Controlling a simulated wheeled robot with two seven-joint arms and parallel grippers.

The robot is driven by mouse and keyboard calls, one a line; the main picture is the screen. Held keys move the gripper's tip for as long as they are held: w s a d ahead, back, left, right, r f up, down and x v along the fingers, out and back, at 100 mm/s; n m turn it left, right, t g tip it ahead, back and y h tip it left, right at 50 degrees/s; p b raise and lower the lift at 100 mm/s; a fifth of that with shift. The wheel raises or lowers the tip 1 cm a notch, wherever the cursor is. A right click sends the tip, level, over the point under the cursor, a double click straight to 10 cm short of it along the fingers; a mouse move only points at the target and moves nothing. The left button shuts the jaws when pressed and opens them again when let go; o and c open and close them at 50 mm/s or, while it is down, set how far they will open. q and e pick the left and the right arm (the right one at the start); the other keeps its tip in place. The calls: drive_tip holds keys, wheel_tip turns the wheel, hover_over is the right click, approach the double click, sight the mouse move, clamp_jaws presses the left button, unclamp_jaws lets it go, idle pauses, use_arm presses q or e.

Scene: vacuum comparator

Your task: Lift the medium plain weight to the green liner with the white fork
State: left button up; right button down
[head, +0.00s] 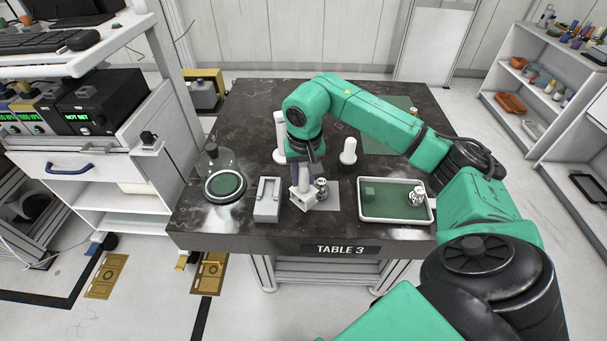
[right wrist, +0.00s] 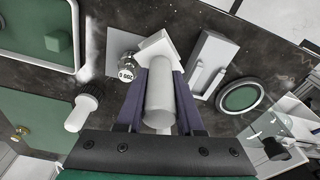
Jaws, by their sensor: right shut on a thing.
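My right gripper (head: 303,168) points down over the table and is shut on the upright handle of the white fork (right wrist: 160,95). The fork's white head (head: 300,201) is low over the grey pad (head: 331,197); I cannot tell whether it touches. A shiny silver weight (head: 321,186) stands right beside the fork head; it also shows with a small label in the right wrist view (right wrist: 127,66). I cannot tell whether the prongs are around its neck. The green liner (head: 392,208) lies in a white-rimmed tray to the right, with shiny metal weights (head: 417,196) on its right part. My left gripper is not in view.
A grey-white rest (head: 266,200) stands left of the fork. Farther left are a green disc in a pale ring (head: 225,184) and a glass dome (head: 213,160). A white-handled item (head: 349,151) stands behind the pad. A green block (head: 370,192) is in the tray.

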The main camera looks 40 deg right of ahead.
drive_tip(key=shift+w+d+f, duration=0.1)
drive_tip(key=shift+w+d, duration=0.1)
drive_tip(key=shift+d, duration=1)
drive_tip(key=shift+w+d+r, duration=0.1)
drive_tip(key=shift+w+d, duration=0.15)
drive_tip(key=shift+d, duration=0.95)
drive_tip(key=shift+w+d+f, duration=0.1)
drive_tip(key=shift+w+d, duration=0.1)
drive_tip(key=shift+d, duration=1)
wheel_tip(320, 180, up, 9)
drive_tip(key=p, duration=0.7)
drive_tip(key=shift+r+p, duration=0.35)
drive_tip(key=shift+p, duration=0.25)
